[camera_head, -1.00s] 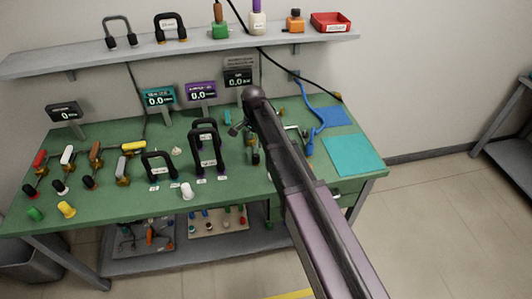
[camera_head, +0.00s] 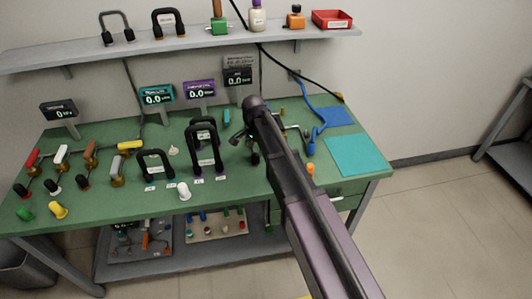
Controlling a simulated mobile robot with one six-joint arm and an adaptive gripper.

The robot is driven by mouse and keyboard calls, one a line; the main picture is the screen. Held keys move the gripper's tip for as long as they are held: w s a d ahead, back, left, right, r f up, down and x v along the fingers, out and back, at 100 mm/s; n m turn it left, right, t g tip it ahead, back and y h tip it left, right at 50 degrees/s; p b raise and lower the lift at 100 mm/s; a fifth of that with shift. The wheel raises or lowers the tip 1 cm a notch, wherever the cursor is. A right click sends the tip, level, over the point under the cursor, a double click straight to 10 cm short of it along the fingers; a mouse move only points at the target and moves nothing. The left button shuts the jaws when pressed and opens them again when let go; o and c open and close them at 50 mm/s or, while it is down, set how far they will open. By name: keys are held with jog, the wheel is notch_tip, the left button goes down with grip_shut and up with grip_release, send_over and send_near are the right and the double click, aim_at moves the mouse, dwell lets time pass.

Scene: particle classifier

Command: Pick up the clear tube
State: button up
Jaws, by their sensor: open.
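A U-shaped tube (camera_head: 116,27) with a thin grey see-through body and dark ends stands on the shelf at the upper left. It looks like the clear tube, but it is too small to be sure. My arm (camera_head: 300,195) reaches in from the bottom right over the bench. Its bend is above the middle of the bench, well right of and below the tube. My gripper is hidden behind the arm; a small dark part shows left of the arm, but I cannot make out fingers.
Other black U-shaped pieces stand on the shelf (camera_head: 75,57) and on the green bench (camera_head: 115,205). A red bin (camera_head: 332,19) and small bottles are on the shelf. Coloured valves line the bench's left side.

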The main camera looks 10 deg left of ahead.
jog(key=shift+c, duration=0.2)
grip_shut()
dwell(0.3)
jog(key=shift+r, duration=0.1)
notch_tip(320, 180, up, 4)
jog(key=p, duration=0.3)
jog(key=shift+f+p, duration=0.2)
jog(key=shift+p, duration=0.2)
jog(key=s+d, duration=0.3)
jog(key=s, duration=0.4)
jog(key=s+d+r+p, duration=0.1)
jog(key=s+d, duration=0.2)
jog(key=s, duration=0.5)
jog(key=shift+w+r, duration=0.1)
